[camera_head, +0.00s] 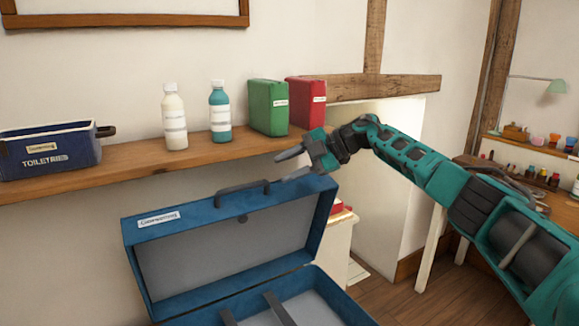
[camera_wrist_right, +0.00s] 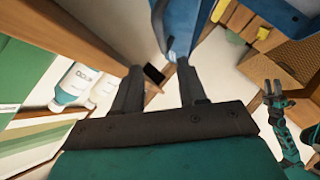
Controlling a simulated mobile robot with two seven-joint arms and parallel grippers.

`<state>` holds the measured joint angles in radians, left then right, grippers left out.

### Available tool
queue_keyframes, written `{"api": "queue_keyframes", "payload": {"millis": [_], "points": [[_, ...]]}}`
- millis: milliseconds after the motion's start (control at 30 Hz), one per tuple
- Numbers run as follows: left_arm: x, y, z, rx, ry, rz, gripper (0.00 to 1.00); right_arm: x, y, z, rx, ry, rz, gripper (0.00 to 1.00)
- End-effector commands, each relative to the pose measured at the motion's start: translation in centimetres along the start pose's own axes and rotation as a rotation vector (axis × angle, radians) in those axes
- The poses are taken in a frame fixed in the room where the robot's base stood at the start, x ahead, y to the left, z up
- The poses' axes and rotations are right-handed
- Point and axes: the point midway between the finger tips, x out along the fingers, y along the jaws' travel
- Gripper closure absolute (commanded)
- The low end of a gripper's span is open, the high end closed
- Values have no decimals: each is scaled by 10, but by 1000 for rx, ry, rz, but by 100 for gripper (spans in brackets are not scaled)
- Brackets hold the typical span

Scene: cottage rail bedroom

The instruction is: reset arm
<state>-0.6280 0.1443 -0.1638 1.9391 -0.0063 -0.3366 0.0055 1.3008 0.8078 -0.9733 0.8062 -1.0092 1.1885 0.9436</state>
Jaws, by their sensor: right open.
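My right arm comes in from the right in the head view. Its gripper (camera_head: 284,168) is open and empty, pointing left, just in front of the shelf edge and above the open case's raised lid. In the right wrist view its two fingers (camera_wrist_right: 160,75) stand apart with nothing between them. Another teal arm with a small dark gripper (camera_wrist_right: 273,90), which looks like my left one, shows at the right of that view. It is too small to tell whether it is open.
The blue case (camera_head: 230,205) stands open below the wooden shelf (camera_head: 110,173). On the shelf are a toiletries bin (camera_head: 48,152), a white bottle (camera_head: 174,120), a teal bottle (camera_head: 219,112), a green box (camera_head: 268,108) and a red box (camera_head: 306,101). A cluttered desk (camera_head: 530,190) stands at right.

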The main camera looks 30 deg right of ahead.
Motion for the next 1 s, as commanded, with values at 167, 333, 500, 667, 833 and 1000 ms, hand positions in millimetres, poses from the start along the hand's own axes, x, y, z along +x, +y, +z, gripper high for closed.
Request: {"api": "queue_keyframes", "payload": {"millis": [167,333,500,667,833,1000], "points": [[0,0,0,-1,1,0,56,0,0,0,0,0,0,58],[0,1,-1,-2,2,0,56,6,-2,-2,-2,9,2,58],[0,0,-3,-2,5,0,56,57,-28,-19,-4,99,49,58],[0,0,-5,-1,8,-1,56,125,-72,-53,42,222,172,58],[0,0,-7,-1,10,-1,56,171,-121,-88,166,296,329,58],[-1,-1,-8,-1,11,-2,56,194,-171,-110,349,289,475,58]]}}
